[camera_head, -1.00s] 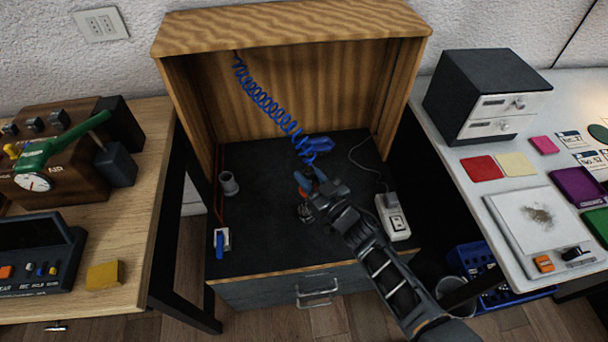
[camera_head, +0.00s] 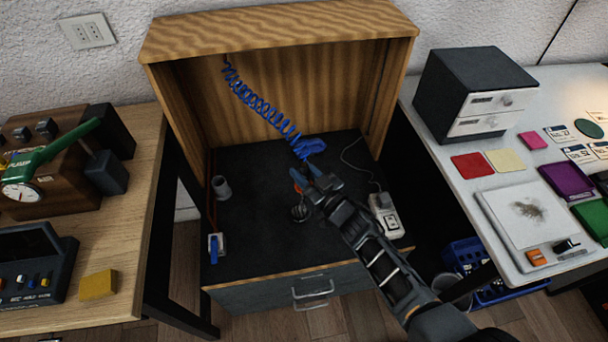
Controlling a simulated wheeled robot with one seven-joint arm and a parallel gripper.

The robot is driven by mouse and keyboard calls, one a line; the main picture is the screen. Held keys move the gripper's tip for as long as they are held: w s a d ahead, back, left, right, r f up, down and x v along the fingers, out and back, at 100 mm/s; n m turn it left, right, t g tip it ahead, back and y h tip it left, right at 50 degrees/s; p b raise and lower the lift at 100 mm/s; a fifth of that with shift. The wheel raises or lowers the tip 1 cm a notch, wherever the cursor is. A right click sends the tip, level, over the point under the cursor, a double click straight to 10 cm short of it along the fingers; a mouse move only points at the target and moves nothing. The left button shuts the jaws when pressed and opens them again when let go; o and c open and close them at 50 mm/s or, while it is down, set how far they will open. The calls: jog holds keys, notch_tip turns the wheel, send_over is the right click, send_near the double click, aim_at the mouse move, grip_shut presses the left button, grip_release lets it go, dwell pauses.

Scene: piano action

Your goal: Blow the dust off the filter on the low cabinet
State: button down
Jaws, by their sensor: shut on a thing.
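The low dark cabinet (camera_head: 255,245), with a wooden hutch over it, stands in the middle of the head view. My gripper (camera_head: 309,187) is over its top, shut on a small blue tool (camera_head: 299,177) with an orange part. My wrist hides much of the tool. A small dark round thing (camera_head: 299,213) lies below the gripper. A grey cylinder (camera_head: 221,187) stands at the left of the top. I cannot tell which is the filter.
A white power strip (camera_head: 388,218) lies right of my gripper. A blue-handled item (camera_head: 214,247) sits at the front left corner. The right table holds a dusty white panel (camera_head: 515,213). The left wooden table (camera_head: 138,200) carries instruments. The cabinet top's left middle is clear.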

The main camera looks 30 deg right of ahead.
jog(key=shift+a, duration=0.1)
jog(key=shift+w+a+b, duration=0.25)
jog(key=shift+a+b, duration=0.15)
jog(key=shift+a, duration=0.35)
jog(key=shift+w+a+b, duration=0.25)
jog(key=shift+a+b, duration=0.1)
jog(key=shift+a, duration=0.4)
notch_tip(320, 180, up, 6)
jog(key=p, duration=0.6)
jog(key=shift+w, duration=0.1)
dwell(0.3)
